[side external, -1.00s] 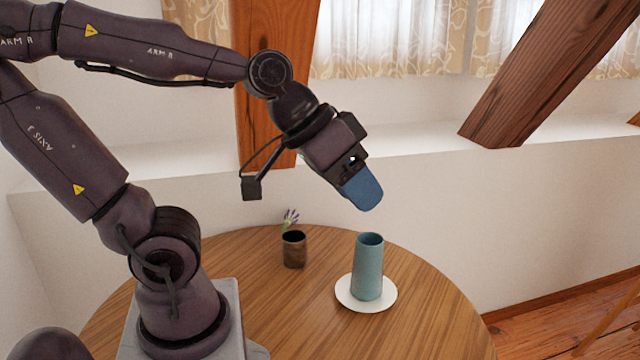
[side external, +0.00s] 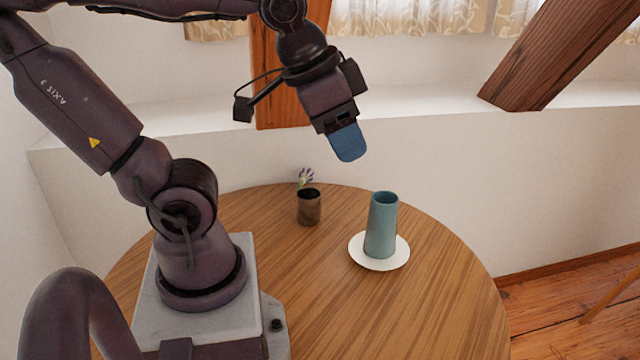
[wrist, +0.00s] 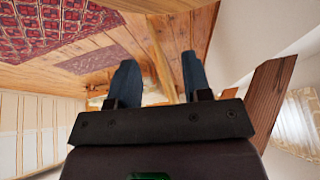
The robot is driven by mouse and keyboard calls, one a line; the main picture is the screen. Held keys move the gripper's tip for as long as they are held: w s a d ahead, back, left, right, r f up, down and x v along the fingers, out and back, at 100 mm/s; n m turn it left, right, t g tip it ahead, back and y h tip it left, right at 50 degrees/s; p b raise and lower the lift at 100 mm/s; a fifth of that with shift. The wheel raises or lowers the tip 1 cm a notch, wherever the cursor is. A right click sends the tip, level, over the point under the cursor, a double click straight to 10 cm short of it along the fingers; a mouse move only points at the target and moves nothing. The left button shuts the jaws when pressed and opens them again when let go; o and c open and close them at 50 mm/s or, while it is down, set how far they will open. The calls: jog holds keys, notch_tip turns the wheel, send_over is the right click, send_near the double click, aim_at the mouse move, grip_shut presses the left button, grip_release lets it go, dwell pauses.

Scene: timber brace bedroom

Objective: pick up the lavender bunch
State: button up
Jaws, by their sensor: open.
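The lavender bunch (side external: 306,177) shows as small purple tips and green stems at the mouth of a dark brown cup (side external: 309,208) on the round table. Its lower part is hidden inside the cup. My gripper (side external: 349,158) is in the air above the table, higher than the lavender and to its right in the side view. In the wrist view my gripper (wrist: 158,75) has its two blue fingers apart with nothing between them. The lavender cannot be made out in the wrist view.
A tall teal vase (side external: 382,226) stands on a white plate (side external: 404,258), right of the cup. The round wooden table (side external: 440,310) is bare at the front right. A low white wall (side external: 450,160) and slanted timber (side external: 555,55) rise behind it.

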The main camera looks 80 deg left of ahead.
jog(key=w+a+f+m+g+y, duration=0.35)
jog(key=w+a+m, duration=0.3)
jog(key=a, duration=0.25)
jog(key=w+a+f+m+g+y, duration=0.2)
jog(key=w+a+f+m+g, duration=0.15)
jog(key=w+a+m, duration=0.45)
jog(key=m+g+y, duration=0.6)
jog(key=m+g, duration=0.2)
jog(key=m, duration=0.8)
send_near(307, 178)
jog(key=x, duration=0.3)
jog(key=shift+a+f+h, duration=0.1)
jog(key=shift+a+h, duration=0.1)
jog(key=shift+h, duration=0.05)
jog(key=shift+x, duration=3.2)
jog(key=c, duration=0.6)
jog(key=shift+c, duration=0.2)
